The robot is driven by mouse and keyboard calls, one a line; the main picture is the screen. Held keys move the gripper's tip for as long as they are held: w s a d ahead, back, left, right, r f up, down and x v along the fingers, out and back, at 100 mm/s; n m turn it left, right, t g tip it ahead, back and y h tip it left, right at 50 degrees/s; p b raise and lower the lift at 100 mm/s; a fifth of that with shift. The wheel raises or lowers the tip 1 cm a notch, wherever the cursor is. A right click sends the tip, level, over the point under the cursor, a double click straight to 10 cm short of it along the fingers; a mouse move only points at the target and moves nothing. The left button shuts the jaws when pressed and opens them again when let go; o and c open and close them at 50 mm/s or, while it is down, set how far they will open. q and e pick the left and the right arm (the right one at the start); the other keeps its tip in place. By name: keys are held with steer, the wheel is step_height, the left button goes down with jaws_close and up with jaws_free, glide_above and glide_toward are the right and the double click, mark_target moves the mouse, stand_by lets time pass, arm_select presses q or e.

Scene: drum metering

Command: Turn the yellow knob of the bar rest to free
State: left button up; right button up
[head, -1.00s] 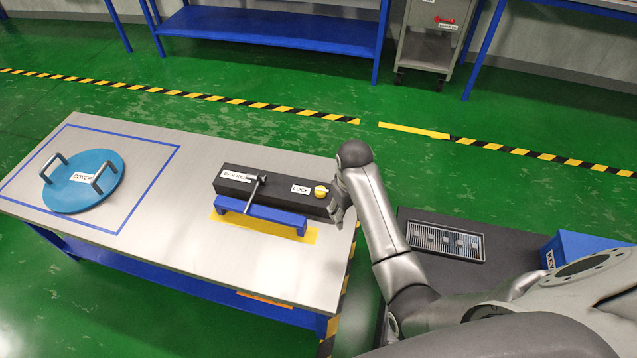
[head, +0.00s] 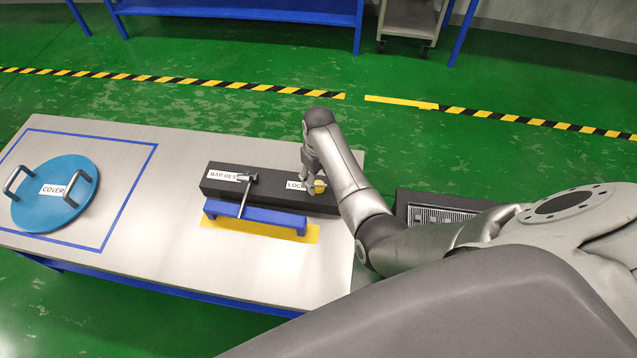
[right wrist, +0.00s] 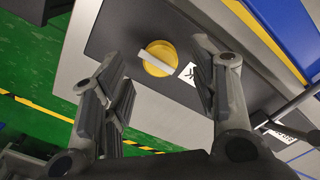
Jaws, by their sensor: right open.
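The yellow knob (head: 319,187) sits near the right end of the dark bar rest (head: 270,187), beside the LOCK label (head: 296,185). In the right wrist view the knob (right wrist: 158,58) is round, with a pale raised grip bar across it. My right gripper (head: 312,180) is at the knob in the head view. In the right wrist view my right gripper (right wrist: 160,85) is open, its fingers on either side of the knob with gaps, not closed on it. A metal T-shaped bar (head: 246,192) lies across the bar rest and its blue front bracket (head: 255,216). My left gripper is not in view.
A blue round cover (head: 54,197) with two handles lies inside a blue outline at the table's left. The grey table (head: 160,235) has free room between cover and bar rest. A dark surface with a grated tray (head: 440,214) is right of the table.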

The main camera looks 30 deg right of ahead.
mark_target(319, 186)
step_height(319, 186, down, 3)
steer(key=shift+f, duration=0.1)
steer(key=shift+c, duration=1.1)
steer(key=c, duration=0.5)
steer(key=shift+c, duration=1.4)
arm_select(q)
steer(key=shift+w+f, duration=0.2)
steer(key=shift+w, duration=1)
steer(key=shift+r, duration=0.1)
